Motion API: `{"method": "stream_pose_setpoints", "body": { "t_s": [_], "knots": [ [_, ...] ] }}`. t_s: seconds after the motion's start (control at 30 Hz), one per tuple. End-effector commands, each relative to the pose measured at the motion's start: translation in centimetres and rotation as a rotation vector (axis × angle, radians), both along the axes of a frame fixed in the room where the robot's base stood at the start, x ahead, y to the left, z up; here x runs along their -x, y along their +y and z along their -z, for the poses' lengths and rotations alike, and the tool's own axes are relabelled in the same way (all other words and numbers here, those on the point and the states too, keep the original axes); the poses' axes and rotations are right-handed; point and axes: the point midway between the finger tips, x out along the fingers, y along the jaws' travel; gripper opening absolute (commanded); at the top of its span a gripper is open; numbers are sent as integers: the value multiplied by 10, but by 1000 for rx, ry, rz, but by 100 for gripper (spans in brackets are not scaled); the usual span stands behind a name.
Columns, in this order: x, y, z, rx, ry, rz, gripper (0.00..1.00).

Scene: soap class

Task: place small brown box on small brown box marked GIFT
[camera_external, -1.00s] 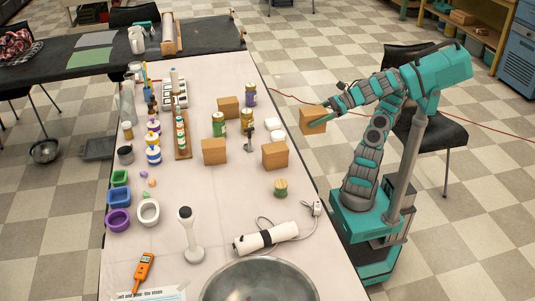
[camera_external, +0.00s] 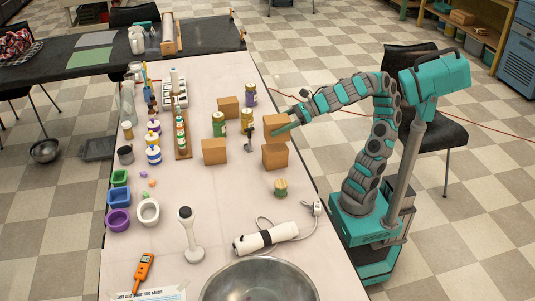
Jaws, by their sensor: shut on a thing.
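My gripper (camera_external: 286,129) is shut on a small brown box (camera_external: 275,121) over the right edge of the white table. Another small brown box (camera_external: 275,157) stands on the table directly below the held one. The held box appears level and very close above it or touching it; I cannot tell which. Two more brown boxes stand on the table, one at the left (camera_external: 214,151) and one farther back (camera_external: 228,107). No GIFT marking is readable on any box from this view.
A dark small tool (camera_external: 249,139) stands between the front boxes. Green (camera_external: 218,124) and purple (camera_external: 251,95) cans stand near the back box.

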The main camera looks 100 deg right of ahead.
Motion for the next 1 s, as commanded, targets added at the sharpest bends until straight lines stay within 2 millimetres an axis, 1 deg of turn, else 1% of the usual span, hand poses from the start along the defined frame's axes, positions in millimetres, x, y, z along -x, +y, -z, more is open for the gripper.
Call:
{"method": "stream_pose_setpoints", "body": {
  "t_s": [0.03,0.17,0.33,0.4,0.67,0.83,0.87,1.0],
  "knots": [
    [-3,0,0,0,0,1,14],
    [-5,-1,5,1,0,2,14],
    [-4,-1,29,4,5,4,14],
    [-5,-1,36,2,3,2,14],
    [-5,0,36,1,1,1,14],
    [-5,-1,40,2,1,1,14],
    [-5,-1,40,1,1,2,79],
    [-5,0,40,0,1,1,95]
  ]
}}
